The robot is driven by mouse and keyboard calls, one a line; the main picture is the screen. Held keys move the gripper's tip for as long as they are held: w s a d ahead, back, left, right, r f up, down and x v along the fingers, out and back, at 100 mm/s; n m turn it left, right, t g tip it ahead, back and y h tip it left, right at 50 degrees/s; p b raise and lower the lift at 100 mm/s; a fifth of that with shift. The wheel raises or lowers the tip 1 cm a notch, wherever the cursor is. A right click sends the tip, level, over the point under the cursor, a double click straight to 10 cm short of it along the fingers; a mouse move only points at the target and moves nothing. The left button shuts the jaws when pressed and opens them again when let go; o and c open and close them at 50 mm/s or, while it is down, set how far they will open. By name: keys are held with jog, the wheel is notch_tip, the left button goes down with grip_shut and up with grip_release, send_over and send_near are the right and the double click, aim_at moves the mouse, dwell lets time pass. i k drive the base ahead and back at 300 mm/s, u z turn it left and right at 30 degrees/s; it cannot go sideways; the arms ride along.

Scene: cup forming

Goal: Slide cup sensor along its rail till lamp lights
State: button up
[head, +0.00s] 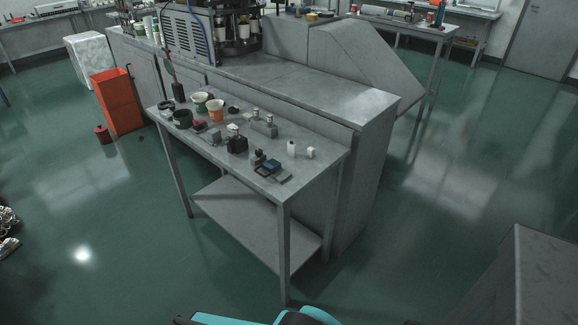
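Several small devices stand on a grey metal table in the middle of the head view. They include a black block (237,144), a dark device with a blue part (268,167) and a grey block with small light parts on top (264,128). At this size I cannot tell which is the cup sensor, its rail or the lamp, and I see no clear light on them. A teal and black part of my own arm shows at the bottom edge, well short of the table. My gripper's fingers are not in view.
The table (318,168) also holds a green-and-white cup (200,102), an orange cup (216,110) and small white pieces (310,152). A grey machine cabinet (350,108) stands right behind it. An orange bin (117,104) stands left. Green floor (120,230) is clear in front.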

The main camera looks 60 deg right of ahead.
aim_at(272, 165)
jog(key=u, duration=0.35)
jog(key=k, duration=0.15)
jog(key=z, duration=2.1)
jog(key=k, duration=0.9)
jog(key=u, duration=0.15)
jog(key=i, duration=0.75)
jog(key=u, duration=0.05)
